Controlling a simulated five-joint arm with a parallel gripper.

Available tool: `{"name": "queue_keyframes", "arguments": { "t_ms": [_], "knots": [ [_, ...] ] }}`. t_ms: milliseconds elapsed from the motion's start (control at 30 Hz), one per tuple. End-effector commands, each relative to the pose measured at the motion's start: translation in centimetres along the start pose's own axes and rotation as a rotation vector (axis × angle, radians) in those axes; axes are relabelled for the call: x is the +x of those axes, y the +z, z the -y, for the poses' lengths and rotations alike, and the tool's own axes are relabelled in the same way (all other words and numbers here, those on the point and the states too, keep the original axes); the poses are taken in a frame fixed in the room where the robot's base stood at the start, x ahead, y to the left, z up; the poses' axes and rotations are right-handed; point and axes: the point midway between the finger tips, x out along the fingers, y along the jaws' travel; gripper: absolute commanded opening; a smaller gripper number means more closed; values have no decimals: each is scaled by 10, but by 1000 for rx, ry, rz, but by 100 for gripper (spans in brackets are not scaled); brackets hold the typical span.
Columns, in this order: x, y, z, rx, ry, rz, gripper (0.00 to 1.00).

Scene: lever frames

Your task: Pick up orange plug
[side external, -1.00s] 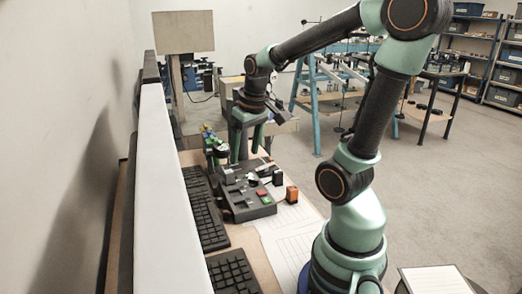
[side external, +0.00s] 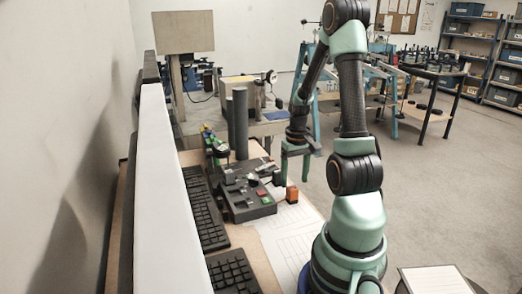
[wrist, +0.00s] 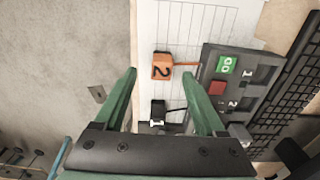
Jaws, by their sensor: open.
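The orange plug (side external: 292,193) stands on the paper-covered table just right of the dark device box. In the wrist view the orange plug (wrist: 162,66) bears a black "2" and a short orange lead runs from it toward the box. My gripper (side external: 295,166) is open and empty, above and behind the orange plug in the side view. In the wrist view the plug lies beyond and between the two green fingertips of my gripper (wrist: 160,75), apart from both. A black plug (wrist: 157,112) with a white mark lies nearer, between the fingers.
The device box (side external: 247,200) has a red button (wrist: 217,88), a green display (wrist: 228,65) and numbered places. Black keyboards (side external: 205,210) lie to its left. A dark upright column (side external: 240,125) stands behind the box. White lined paper (side external: 290,235) in front is clear.

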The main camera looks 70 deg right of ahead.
Motion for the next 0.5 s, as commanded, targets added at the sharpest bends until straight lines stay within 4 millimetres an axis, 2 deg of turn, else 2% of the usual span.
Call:
{"name": "queue_keyframes", "arguments": {
  "t_ms": [167,500],
  "knots": [
    [10,0,1,-1,0,2,72],
    [50,-3,3,-1,0,2,72]
  ]
}}
